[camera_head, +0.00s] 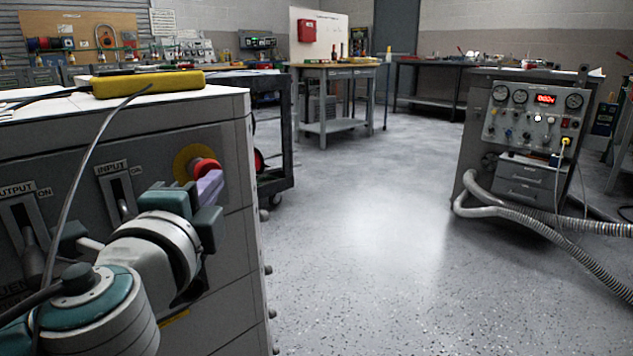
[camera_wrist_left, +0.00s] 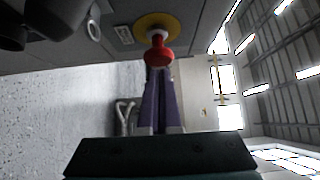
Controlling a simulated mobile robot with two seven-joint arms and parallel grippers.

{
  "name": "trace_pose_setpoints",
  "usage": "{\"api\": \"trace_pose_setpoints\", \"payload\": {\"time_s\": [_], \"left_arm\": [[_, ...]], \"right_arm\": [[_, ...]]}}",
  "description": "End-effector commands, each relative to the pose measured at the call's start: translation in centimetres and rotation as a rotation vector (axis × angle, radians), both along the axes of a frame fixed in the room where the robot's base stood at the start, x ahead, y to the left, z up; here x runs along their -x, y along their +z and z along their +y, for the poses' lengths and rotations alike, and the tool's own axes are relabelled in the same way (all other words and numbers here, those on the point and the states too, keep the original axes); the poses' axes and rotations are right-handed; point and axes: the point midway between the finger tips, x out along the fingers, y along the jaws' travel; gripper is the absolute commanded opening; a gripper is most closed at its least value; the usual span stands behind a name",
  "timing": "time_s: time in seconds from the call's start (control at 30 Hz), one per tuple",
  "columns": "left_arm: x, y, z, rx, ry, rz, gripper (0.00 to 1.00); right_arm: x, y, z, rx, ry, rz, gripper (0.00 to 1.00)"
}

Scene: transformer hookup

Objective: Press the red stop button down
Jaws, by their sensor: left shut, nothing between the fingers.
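The red stop button (camera_head: 205,167) sticks out from a yellow round plate (camera_head: 188,160) on the front of the grey cabinet. In the left wrist view the red button (camera_wrist_left: 160,53) has a broad head on a narrower stem in front of the yellow disc (camera_wrist_left: 157,25). My left gripper (camera_head: 210,185) has purple fingers that are closed together and empty. Its fingertips (camera_wrist_left: 159,75) are at the button head and overlap its edge in the picture. I cannot tell whether they touch it. My right gripper is not in view.
The grey cabinet (camera_head: 235,220) has INPUT and OUTPUT levers beside my left arm. A yellow device (camera_head: 148,84) with a cable lies on its top. A gauge console (camera_head: 525,115) with hoses stands at the right. The floor between is clear.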

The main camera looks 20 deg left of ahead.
Motion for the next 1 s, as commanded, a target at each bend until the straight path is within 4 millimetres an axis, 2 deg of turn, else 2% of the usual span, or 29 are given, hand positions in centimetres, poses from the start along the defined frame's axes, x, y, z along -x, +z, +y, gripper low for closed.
{"api": "trace_pose_setpoints", "payload": {"time_s": [0.47, 0.7, 1.0], "left_arm": [[-0.3, 0.0, 0.7, 0.001, 0.0, 0.0, 0.0], [-1.1, 0.0, 2.8, -0.001, 0.003, -0.002, 0.0], [-1.1, 0.0, 3.0, -0.001, 0.011, 0.001, 0.0]], "right_arm": [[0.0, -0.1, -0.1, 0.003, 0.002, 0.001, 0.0], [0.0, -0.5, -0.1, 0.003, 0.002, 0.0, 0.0], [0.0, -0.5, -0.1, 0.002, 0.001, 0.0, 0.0]]}}
